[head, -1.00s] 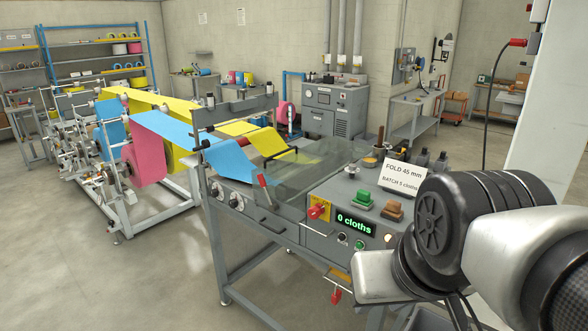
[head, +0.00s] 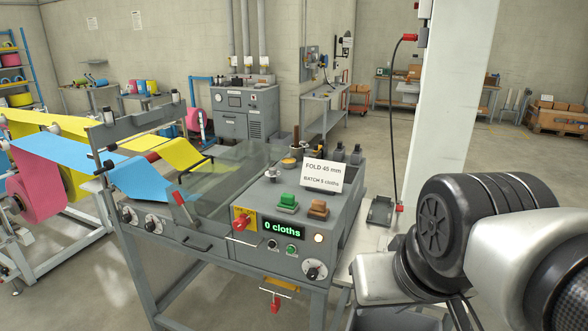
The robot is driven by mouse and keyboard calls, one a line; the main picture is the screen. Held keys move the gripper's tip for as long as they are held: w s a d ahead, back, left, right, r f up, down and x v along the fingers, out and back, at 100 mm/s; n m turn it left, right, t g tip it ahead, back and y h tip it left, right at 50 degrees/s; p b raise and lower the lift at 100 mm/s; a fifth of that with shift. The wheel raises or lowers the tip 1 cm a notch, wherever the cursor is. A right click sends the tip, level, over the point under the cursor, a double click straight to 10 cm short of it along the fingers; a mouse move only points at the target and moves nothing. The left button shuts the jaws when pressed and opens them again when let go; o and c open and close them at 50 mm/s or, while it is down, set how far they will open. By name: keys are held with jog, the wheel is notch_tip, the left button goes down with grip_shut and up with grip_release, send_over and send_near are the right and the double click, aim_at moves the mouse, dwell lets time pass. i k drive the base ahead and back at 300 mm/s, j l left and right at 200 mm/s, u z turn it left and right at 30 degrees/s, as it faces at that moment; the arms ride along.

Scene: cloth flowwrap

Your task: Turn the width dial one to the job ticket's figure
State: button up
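The job ticket (head: 322,174) is a white card on the control box and reads "FOLD 45 mm" and "BATCH 5 cloths". Two dials with pale plates, a left dial (head: 126,215) and a right dial (head: 153,223), sit on the machine's front panel below the glass cover. A third dial (head: 314,270) is at the lower right of the control box front. Any dial names and scale figures are too small to read, so I cannot tell which is width dial one. My arm fills the lower right; my gripper does not show.
The control box (head: 345,217) carries a green button (head: 288,202), an orange-brown button (head: 318,208), a red switch (head: 242,222) and a display (head: 284,229) reading "0 cloths". A red-handled lever (head: 180,203) stands by the glass cover. A white pillar (head: 450,100) rises behind my arm.

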aim_at(126, 218)
jog(key=u, duration=1.3)
jog(key=i+j, duration=0.3)
jog(key=i, duration=0.2)
jog(key=i+j, duration=0.25)
jog(key=i, duration=0.25)
jog(key=i+j+u, duration=0.1)
jog(key=i+j, duration=0.2)
jog(key=i, duration=0.15)
jog(key=i+j, duration=0.25)
jog(key=i, duration=0.25)
jog(key=i+j, duration=0.25)
jog(key=i, duration=0.25)
